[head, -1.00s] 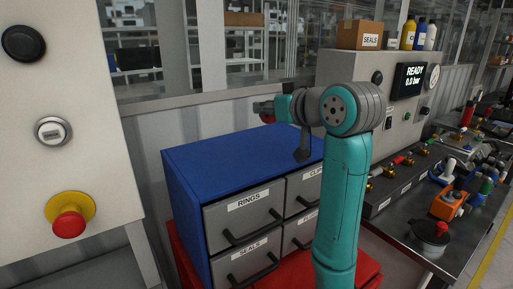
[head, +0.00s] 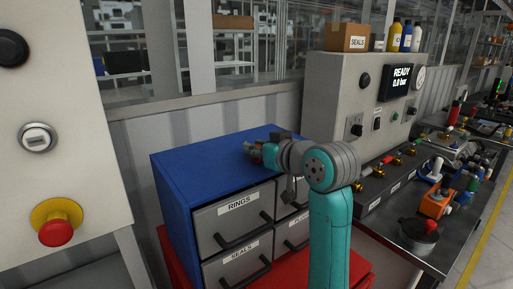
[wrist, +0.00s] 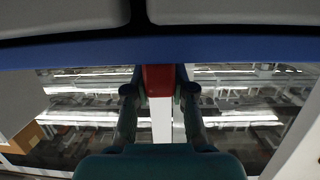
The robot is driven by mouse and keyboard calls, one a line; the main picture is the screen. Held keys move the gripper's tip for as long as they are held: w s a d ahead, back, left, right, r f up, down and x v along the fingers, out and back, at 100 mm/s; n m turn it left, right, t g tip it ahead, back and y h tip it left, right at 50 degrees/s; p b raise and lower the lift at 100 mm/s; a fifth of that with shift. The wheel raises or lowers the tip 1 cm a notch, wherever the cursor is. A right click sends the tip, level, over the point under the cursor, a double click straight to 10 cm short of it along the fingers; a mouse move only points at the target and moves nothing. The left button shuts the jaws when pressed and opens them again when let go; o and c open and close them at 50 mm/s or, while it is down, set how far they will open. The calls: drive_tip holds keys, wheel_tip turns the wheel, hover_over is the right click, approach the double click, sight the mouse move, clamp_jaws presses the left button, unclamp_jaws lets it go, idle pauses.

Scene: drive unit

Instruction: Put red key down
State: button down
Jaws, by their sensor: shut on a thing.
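My gripper (wrist: 160,98) is shut on the red key (wrist: 158,78) in the wrist view. The key shows as a red block between the two fingertips, against the blue cabinet edge in the picture. In the head view, my gripper (head: 254,152) is over the top of the blue drawer cabinet (head: 195,158), close to its surface. The key is mostly hidden there by the gripper. I cannot tell whether the key touches the cabinet top.
The cabinet has grey drawers, one labelled RINGS (head: 237,211). A control panel with a red button (head: 56,232) stands at left. A workbench (head: 462,225) with fittings and an orange item (head: 435,203) is at right. The cabinet top's left part is clear.

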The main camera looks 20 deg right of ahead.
drive_tip(key=shift+f, duration=0.15)
drive_tip(key=c, duration=1)
unclamp_jaws()
